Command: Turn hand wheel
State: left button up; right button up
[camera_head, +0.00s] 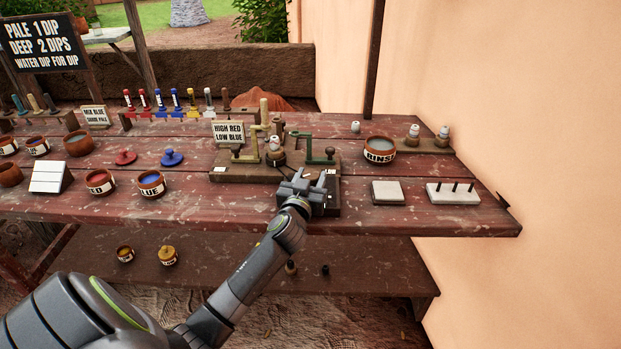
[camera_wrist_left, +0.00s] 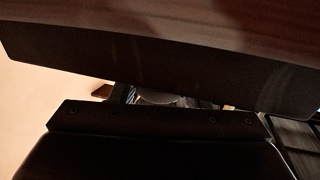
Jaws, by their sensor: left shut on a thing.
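My left gripper (camera_head: 303,183) is at the front edge of a wooden stand (camera_head: 235,172) on the bench, low at its right side. Its jaws are shut on a part there, which I take to be the hand wheel. The wheel is hidden behind the fingers and cannot be made out. The stand carries a green crank-like bracket (camera_head: 322,158), tan posts and a small white-topped pot (camera_head: 275,146). In the left wrist view a large dark surface (camera_wrist_left: 160,65) fills the upper part, close to the gripper. My right gripper is not in view.
A rinse bowl (camera_head: 380,150), a pale tile (camera_head: 388,192) and a white block with dark pegs (camera_head: 453,193) sit to the right. Red and blue pots (camera_head: 151,184) stand to the left. A wall (camera_head: 500,100) closes the right side.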

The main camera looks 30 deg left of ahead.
pick_arm(q)
jog(key=shift+f+n+y+b, duration=0.2)
jog(key=shift+n+y+b, duration=0.1)
jog(key=shift+y+b, duration=0.3)
jog(key=shift+g+b, duration=0.3)
jog(key=shift+b, duration=0.25)
jog(key=n+g+y+b, duration=0.2)
jog(key=n+y+b, duration=0.1)
jog(key=y+b, duration=0.1)
jog(key=shift+d, duration=0.1)
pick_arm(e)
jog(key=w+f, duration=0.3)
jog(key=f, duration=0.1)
pick_arm(q)
jog(key=shift+n+g+y+b, duration=1)
jog(key=shift+g+y+b, duration=0.1)
jog(key=shift+b, duration=0.15)
jog(key=shift+r+n+g+y+b, duration=0.1)
jog(key=shift+n+g+y+b, duration=0.2)
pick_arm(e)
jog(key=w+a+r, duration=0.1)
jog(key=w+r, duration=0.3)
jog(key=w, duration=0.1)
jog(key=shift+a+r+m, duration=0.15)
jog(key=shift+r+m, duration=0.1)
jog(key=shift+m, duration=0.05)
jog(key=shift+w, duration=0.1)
pick_arm(q)
jog(key=o, duration=1)
jog(key=shift+c, duration=0.2)
